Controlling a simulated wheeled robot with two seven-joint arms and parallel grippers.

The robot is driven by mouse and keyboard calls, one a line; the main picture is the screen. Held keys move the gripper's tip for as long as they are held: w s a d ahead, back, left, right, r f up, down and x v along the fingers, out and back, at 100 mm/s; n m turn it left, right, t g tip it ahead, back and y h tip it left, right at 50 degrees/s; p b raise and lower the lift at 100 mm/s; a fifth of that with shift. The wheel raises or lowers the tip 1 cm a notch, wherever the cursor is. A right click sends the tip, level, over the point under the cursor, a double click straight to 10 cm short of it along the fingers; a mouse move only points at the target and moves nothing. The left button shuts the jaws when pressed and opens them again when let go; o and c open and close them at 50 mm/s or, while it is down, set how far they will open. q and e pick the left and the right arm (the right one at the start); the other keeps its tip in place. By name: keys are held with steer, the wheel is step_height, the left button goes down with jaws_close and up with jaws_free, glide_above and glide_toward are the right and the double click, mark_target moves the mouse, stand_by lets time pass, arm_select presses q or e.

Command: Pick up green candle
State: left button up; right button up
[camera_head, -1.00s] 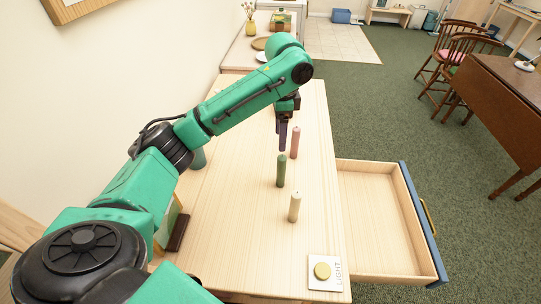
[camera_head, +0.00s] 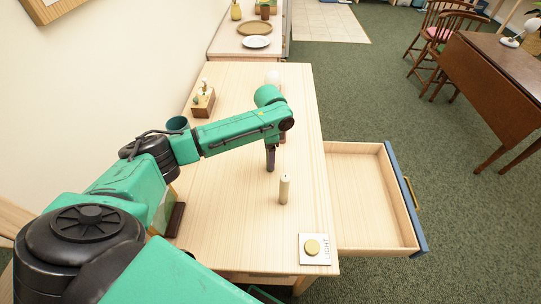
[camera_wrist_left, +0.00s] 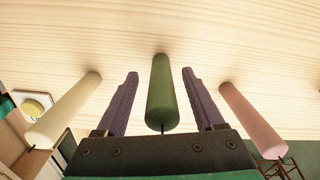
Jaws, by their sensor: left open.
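The green candle (camera_wrist_left: 162,95) stands between the two purple fingers of my left gripper (camera_wrist_left: 160,74) in the left wrist view. The fingers are open, with a gap on each side of the candle. In the head view my left gripper (camera_head: 270,160) points down at the tabletop, and the green candle is hidden behind it. A cream candle (camera_head: 284,190) stands nearer than the gripper; it shows at the left in the wrist view (camera_wrist_left: 66,108). A pink candle (camera_wrist_left: 250,117) is at the right in the wrist view. My right gripper is not in view.
The wooden table (camera_head: 235,215) carries a light button plate (camera_head: 314,248) at the front right. An open, empty drawer (camera_head: 365,205) sticks out at the right.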

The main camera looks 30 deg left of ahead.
arm_select(q)
steer(key=shift+w, duration=0.1)
jaws_close()
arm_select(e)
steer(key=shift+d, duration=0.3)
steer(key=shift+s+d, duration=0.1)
arm_select(q)
steer(key=shift+r, duration=0.15)
